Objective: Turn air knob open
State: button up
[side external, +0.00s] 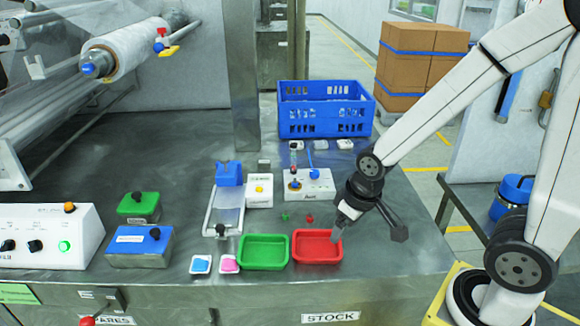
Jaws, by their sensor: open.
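A white box (318,186) with dark, unclear lettering on its front stands in the middle of the steel table. It carries a dark knob on a yellow-and-blue base (295,184) and a small blue knob (314,173). Which of these is the air knob, and how it is turned, I cannot tell.
A green tray (263,266) sits left of the red one. Small green and red pieces (309,218) lie between trays and box. A blue crate (325,110) stands behind. A white control panel (45,236) is at far left.

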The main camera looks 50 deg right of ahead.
jog(key=w+m, duration=0.1)
jog(key=m+t, duration=0.2)
jog(key=m, duration=3.3)
send_near(315, 172)
jog(key=f, duration=0.1)
jog(key=shift+w+d+f, duration=0.1)
jog(key=shift+w, duration=0.15)
jog(key=shift+w+f, duration=0.1)
jog(key=shift+f, duration=0.05)
jog(key=shift+x, duration=3.75)
